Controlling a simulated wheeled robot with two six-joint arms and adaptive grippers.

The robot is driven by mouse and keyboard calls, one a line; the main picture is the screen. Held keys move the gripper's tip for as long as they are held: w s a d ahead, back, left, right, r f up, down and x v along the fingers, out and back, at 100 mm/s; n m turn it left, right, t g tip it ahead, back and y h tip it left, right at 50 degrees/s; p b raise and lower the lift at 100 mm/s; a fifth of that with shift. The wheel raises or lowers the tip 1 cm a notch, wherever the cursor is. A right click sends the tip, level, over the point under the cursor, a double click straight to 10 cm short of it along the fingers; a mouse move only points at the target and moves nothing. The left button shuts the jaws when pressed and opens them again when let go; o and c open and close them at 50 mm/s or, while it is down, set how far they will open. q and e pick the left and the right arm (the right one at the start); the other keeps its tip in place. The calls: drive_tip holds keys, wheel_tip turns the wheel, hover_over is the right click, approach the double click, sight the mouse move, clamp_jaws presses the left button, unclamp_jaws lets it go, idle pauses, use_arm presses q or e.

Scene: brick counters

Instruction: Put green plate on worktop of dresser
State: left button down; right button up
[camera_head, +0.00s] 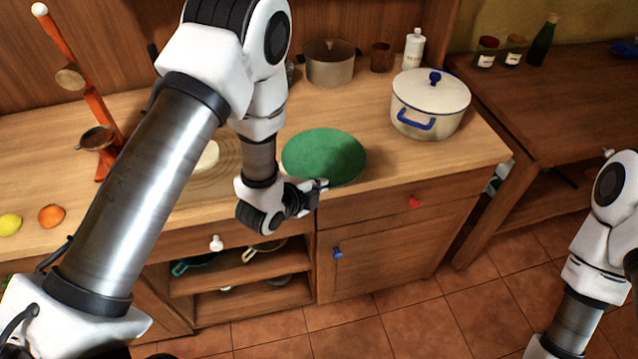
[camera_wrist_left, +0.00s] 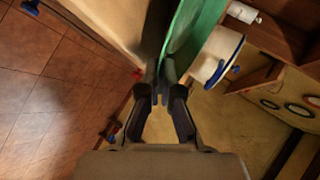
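The green plate (camera_head: 324,154) is over the worktop (camera_head: 376,165) of the wooden dresser, near its front edge, left of the white pot. I cannot tell whether its underside touches the wood. My left gripper (camera_head: 321,186) is at the plate's front rim. In the left wrist view, the plate (camera_wrist_left: 192,30) runs down to the left fingertips (camera_wrist_left: 158,68), which are close together on its rim. The contact itself is partly hidden. My right arm shows at the right edge, but its gripper is out of frame.
A white lidded pot (camera_head: 428,105) with blue handles stands right of the plate, and a metal pot (camera_head: 330,66) behind it. A round wooden board (camera_head: 222,172) is partly hidden behind my left arm. An orange (camera_head: 51,216) and lemon (camera_head: 10,224) lie at left.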

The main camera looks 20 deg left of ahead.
use_arm(q)
drive_tip(key=shift+f, duration=0.1)
drive_tip(key=c, duration=1.6)
unclamp_jaws()
drive_tip(key=shift+s, duration=0.1)
drive_tip(key=p+v, duration=0.6)
drive_tip(key=v, duration=0.6)
